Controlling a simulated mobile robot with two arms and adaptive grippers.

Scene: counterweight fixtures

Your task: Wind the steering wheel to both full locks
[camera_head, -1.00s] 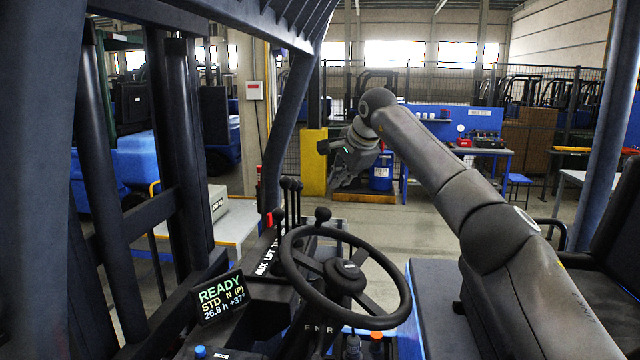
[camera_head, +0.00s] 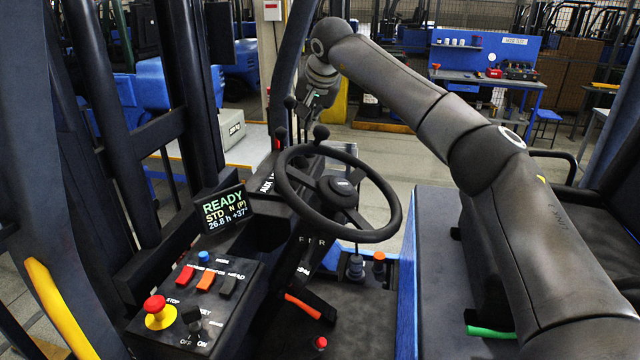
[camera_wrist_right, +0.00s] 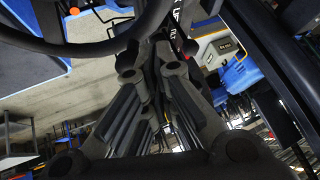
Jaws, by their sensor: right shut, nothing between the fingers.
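The black steering wheel (camera_head: 338,193) sits in the middle of the head view, with a round spinner knob (camera_head: 321,132) on its far rim. Its rim also shows at the upper left of the right wrist view (camera_wrist_right: 85,46). My right gripper (camera_head: 307,118) hangs just beyond the far rim, close to the knob. It is shut and empty, and in the wrist view its fingers (camera_wrist_right: 152,65) lie together. I cannot tell whether it touches the knob or the levers. My left gripper is not in view.
Black control levers (camera_head: 289,103) stand left of the wheel, close to my right gripper. A display (camera_head: 225,207) reads READY. A switch panel (camera_head: 190,308) with a red stop button (camera_head: 155,305) is at lower left. Dark mast posts stand at left, and a seat at right.

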